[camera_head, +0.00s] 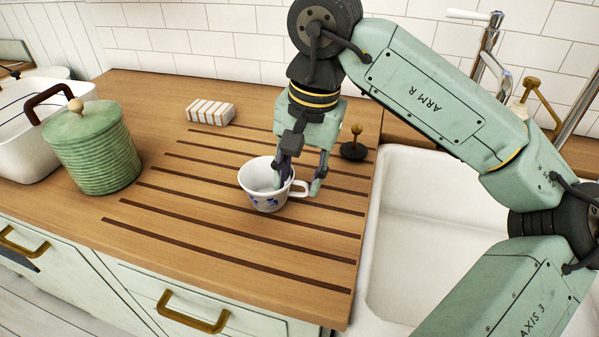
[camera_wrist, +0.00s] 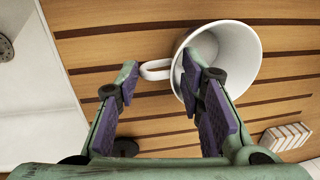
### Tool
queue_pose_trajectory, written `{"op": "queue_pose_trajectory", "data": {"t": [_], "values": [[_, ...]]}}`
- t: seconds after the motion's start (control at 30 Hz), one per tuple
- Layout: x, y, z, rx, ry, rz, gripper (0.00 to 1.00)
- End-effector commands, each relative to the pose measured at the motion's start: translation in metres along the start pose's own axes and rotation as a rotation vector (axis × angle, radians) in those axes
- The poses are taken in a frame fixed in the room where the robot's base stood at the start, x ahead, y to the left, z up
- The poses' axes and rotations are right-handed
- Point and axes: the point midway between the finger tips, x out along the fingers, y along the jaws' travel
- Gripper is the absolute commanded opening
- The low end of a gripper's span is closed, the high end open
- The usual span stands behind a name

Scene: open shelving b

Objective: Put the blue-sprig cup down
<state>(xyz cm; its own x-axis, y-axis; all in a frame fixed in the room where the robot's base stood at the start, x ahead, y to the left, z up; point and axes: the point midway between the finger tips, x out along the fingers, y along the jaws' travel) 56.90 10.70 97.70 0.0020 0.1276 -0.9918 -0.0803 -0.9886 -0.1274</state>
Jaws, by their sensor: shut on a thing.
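The blue-sprig cup (camera_head: 262,190) is white with blue sprigs low on its outside. It is upright over the grooved wooden counter, its handle toward the right in the head view. My gripper (camera_head: 300,184) points down at the handle side. One finger reaches in at the cup's rim and the other is outside the handle. In the wrist view the cup (camera_wrist: 240,55) shows its open mouth, and its handle lies between the fingers of my gripper (camera_wrist: 158,74). Whether the cup's base touches the counter I cannot tell. The cup looks empty.
The wooden counter (camera_head: 225,235) has free room left and front of the cup. A ribbed green canister (camera_head: 95,150) stands at left. A white ribbed block (camera_head: 210,112) lies behind. A dark disc with a brass knob (camera_head: 353,150) stands near the white sink (camera_head: 440,190).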

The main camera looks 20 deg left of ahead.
Motion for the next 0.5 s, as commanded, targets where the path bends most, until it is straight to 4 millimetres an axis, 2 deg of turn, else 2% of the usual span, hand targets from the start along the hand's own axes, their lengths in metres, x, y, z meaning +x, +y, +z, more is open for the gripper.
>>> {"op": "queue_pose_trajectory", "data": {"t": [0.03,0.3,0.5], "values": [[0.0014,0.0001,0.0000,0.000,0.000,0.000,0.36],[0.0007,0.0000,0.0001,0.000,0.000,0.000,0.54],[0.0006,0.0001,0.0001,0.000,0.000,0.000,0.55]]}}
